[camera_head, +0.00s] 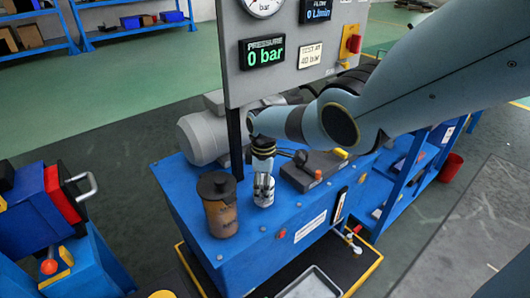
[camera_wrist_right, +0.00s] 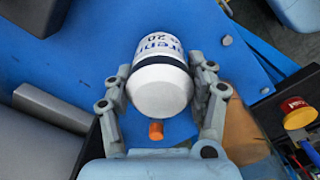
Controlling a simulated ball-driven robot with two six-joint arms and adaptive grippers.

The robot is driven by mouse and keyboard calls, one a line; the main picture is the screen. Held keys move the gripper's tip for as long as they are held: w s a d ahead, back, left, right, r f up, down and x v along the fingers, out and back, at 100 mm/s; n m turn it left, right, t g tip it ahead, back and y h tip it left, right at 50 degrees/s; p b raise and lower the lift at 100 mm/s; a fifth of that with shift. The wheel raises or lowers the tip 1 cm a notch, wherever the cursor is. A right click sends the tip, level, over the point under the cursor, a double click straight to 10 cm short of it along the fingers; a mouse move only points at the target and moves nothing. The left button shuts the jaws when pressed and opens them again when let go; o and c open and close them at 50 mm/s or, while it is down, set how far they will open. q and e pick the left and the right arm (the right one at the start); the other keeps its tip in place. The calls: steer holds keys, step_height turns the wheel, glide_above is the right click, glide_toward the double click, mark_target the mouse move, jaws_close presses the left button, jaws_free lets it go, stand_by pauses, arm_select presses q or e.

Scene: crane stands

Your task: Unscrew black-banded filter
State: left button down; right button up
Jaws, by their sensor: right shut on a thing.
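The filter (camera_head: 264,201) is a small white canister standing on the blue power-unit top, just right of a brown cylinder with a black cap. In the right wrist view the filter (camera_wrist_right: 160,88) shows a white rounded end, dark blue lettering and a dark band around its side. My right gripper (camera_head: 264,184) reaches down onto it from above. In the wrist view the fingers of that gripper (camera_wrist_right: 166,72) lie on both sides of the filter, shut on it. The filter's lower end and its seat are hidden. My left gripper is not in view.
The brown cylinder (camera_head: 220,210) stands close left of the gripper. A grey motor (camera_head: 203,137) and a gauge panel (camera_head: 290,55) reading 0 bar are behind. A grey tray (camera_head: 312,284) lies below in front. A red bucket (camera_head: 450,166) stands right.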

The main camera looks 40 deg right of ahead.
steer(key=n, duration=0.3)
jaws_close()
steer(key=shift+c, duration=0.4)
jaws_free()
steer(key=shift+n, duration=1.2)
steer(key=n, duration=0.3)
jaws_close()
jaws_free()
steer(key=n, duration=0.3)
steer(key=shift+n+b, duration=0.4)
steer(key=shift+n, duration=0.7)
jaws_close()
